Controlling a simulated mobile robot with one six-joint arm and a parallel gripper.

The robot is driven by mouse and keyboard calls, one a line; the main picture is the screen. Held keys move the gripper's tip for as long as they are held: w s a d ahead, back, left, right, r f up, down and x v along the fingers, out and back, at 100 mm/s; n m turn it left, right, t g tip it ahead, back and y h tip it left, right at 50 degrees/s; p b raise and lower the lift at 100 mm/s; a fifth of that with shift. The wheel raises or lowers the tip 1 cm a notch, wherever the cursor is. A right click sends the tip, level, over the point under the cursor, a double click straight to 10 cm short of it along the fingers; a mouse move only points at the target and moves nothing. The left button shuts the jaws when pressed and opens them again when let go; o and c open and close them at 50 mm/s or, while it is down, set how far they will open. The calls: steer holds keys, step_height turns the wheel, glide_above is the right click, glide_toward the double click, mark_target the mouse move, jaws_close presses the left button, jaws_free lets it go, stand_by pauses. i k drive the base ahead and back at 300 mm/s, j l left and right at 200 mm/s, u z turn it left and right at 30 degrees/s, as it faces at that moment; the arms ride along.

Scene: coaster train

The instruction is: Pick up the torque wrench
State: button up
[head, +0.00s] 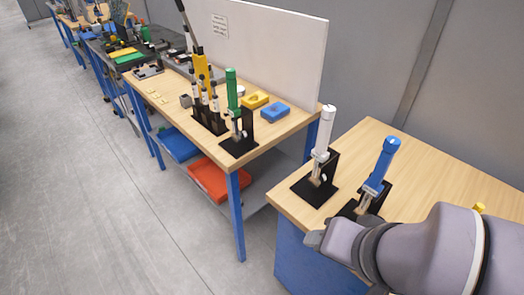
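Several upright tools could be the torque wrench, and I cannot tell which one is. A blue-handled tool (382,160) stands in a black holder on the near right table, partly hidden by my arm. A white-handled tool (322,140) stands in a black holder to its left. A green-handled tool (232,95) stands in a similar holder on the middle bench. A long tool with a black grip (189,27) leans near a yellow part behind it. My grey arm fills the lower right, in front of the blue tool's holder.
The middle bench also holds a yellow block (255,100), a blue block (275,113) and a white board (270,50) along its back. A red bin (210,180) and a blue bin (178,145) sit below. Open floor (90,200) lies left; a gap separates the tables.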

mark_target(320, 154)
steer(key=j+z, duration=0.25)
steer(key=z, duration=0.15)
steer(key=k+j+z, duration=0.1)
steer(key=z, duration=0.3)
steer(key=k+j+z, duration=0.15)
steer(key=z, duration=0.3)
steer(key=i+j+z, duration=0.1)
steer(key=i+j, duration=0.15)
steer(key=i, duration=0.25)
